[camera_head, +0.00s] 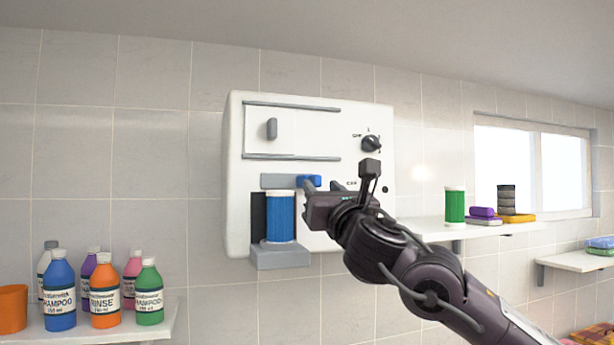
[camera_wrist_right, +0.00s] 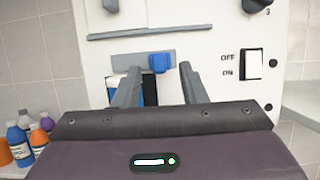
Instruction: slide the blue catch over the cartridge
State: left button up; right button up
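The blue catch (camera_head: 309,181) sits at the right end of a grey rail on the white wall unit (camera_head: 245,130). The blue cartridge (camera_head: 281,217) stands upright in a dark bay below the rail, and the catch is right of its middle. My right gripper (camera_head: 322,185) is in front of the unit by the catch. In the right wrist view, its two fingers (camera_wrist_right: 160,72) are spread with the catch (camera_wrist_right: 159,62) between them and gaps on both sides. I cannot tell whether they reach around it. The gripper hides much of the cartridge there. My left gripper is not in view.
The unit has a rotary knob (camera_head: 371,143), an on/off switch (camera_wrist_right: 252,66) and a grey sliding handle (camera_head: 271,129). A shelf with several bottles (camera_head: 105,290) is at lower left. A right shelf holds a green cartridge (camera_head: 454,206) and stacked items.

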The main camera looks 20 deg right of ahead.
aim_at(318, 177)
jog(key=w+r+p, duration=0.1)
jog(key=w, duration=0.1)
jog(key=w+r+p, duration=0.1)
jog(key=r+p, duration=0.1)
jog(key=shift+w+a, duration=0.15)
jog(key=shift+w, duration=0.25)
jog(key=shift+w+p, duration=0.65)
jog(key=shift+w, duration=0.5)
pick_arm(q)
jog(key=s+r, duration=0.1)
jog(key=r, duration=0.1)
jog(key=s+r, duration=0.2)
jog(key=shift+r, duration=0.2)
pick_arm(e)
grip_shut()
